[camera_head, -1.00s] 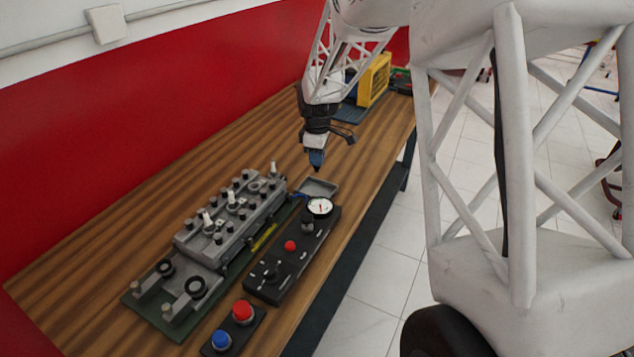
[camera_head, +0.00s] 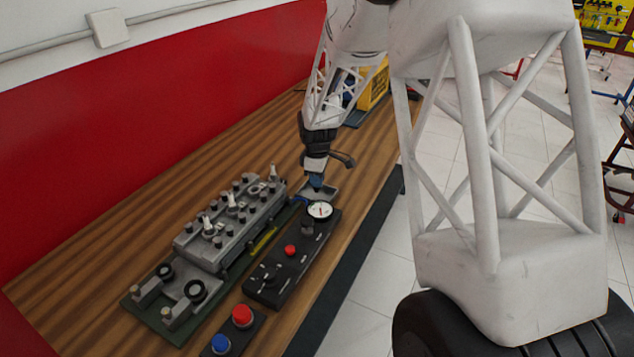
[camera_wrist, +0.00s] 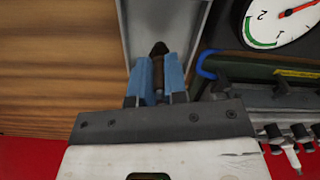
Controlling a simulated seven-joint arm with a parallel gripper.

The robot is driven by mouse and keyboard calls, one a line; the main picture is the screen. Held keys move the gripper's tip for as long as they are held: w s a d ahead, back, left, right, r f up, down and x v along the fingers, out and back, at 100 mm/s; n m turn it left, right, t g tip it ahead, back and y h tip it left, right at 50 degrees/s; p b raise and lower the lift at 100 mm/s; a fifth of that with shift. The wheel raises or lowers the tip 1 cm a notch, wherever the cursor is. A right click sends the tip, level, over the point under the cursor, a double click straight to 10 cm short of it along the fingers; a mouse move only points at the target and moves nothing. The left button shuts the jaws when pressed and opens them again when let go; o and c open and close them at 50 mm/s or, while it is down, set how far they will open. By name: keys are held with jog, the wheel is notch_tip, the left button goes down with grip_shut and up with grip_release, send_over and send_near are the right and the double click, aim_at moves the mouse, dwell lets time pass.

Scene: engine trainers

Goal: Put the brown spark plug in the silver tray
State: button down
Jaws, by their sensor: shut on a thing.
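The brown spark plug (camera_wrist: 159,60) is between the blue fingers of my gripper (camera_wrist: 160,78) in the wrist view, its dark tip pointing away from the palm. My gripper is shut on it. The silver tray (camera_wrist: 128,28) lies behind the fingertips in the wrist view, its grey wall and floor partly covered by the gripper. In the head view my gripper (camera_head: 316,181) is at the near-left part of the tray (camera_head: 331,193). The plug cannot be made out there. I cannot tell how high the plug is above the tray floor.
The gauge (camera_head: 320,210) on a black control panel (camera_head: 285,262) stands close in front of the tray. The grey engine block (camera_head: 225,232) with white spark plugs is to the left. A red and blue button box (camera_head: 236,328) is nearer. Bare wooden table (camera_head: 215,155) lies behind the block.

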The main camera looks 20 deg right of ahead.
jog(key=shift+f, duration=0.65)
jog(key=shift+f, duration=0.15)
jog(key=c, duration=1.1)
grip_release()
jog(key=shift+c, duration=0.2)
notch_tip(320, 180, up, 12)
jog(key=shift+r, duration=0.15)
